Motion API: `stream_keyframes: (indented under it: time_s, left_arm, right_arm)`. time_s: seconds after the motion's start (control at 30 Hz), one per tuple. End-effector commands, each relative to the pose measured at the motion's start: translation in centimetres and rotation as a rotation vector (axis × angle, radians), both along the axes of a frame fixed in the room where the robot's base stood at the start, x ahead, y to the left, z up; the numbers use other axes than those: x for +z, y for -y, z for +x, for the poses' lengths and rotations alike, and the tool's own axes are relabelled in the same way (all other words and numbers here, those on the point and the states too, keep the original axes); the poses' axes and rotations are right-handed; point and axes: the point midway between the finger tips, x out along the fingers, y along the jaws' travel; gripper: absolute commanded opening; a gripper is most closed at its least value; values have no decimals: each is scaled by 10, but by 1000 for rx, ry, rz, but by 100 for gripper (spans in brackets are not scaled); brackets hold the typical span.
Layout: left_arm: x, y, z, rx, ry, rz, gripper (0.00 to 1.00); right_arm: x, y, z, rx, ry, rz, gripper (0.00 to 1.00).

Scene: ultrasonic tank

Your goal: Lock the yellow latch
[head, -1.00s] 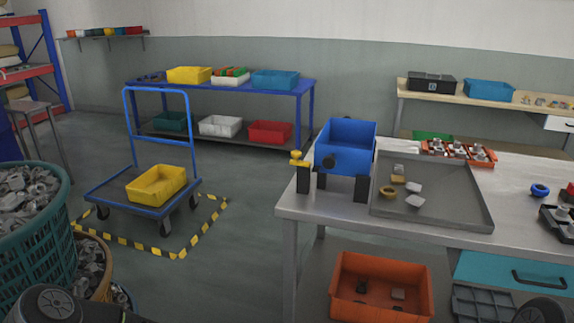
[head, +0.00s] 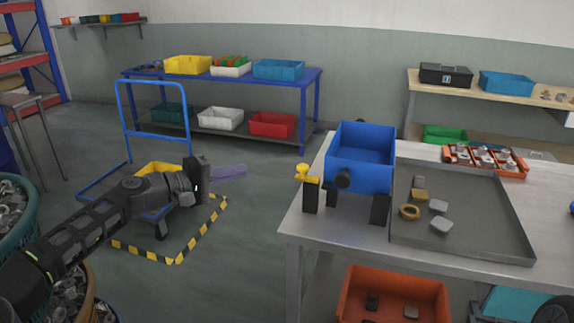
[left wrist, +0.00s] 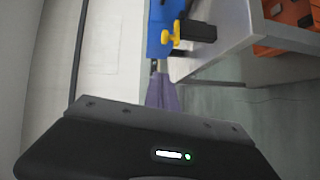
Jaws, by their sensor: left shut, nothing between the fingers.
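The yellow latch (head: 306,174) sits on top of a black post at the left end of the blue tank (head: 360,172), near the table's left edge. It also shows in the left wrist view (left wrist: 170,37), beside the blue tank (left wrist: 157,25). My left gripper (head: 244,170) is shut and empty, with purple fingers pointing right. It is in the air left of the latch and apart from it. In the left wrist view its fingers (left wrist: 161,92) point toward the tank and latch. My right gripper is not in view.
A grey tray (head: 470,243) with several small parts lies right of the tank on the metal table (head: 300,228). An orange bin (head: 392,283) is below it. A blue cart (head: 124,85) stands behind my left arm.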

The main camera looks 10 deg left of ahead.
Motion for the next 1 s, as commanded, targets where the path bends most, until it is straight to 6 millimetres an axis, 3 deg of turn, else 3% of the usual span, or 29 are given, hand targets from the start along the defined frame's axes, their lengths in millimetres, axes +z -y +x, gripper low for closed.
stream_keyframes:
  time_s: [0.47, 0.67, 1.0]
  left_arm:
    - [0, 6, 6, -3, -2, -3, 0]
    - [-1, 23, 25, -5, -1, -3, 0]
    - [-8, 66, 77, -5, -2, -3, 0]
  right_arm:
    - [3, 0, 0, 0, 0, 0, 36]
    - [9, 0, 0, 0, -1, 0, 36]
    - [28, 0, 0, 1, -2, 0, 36]
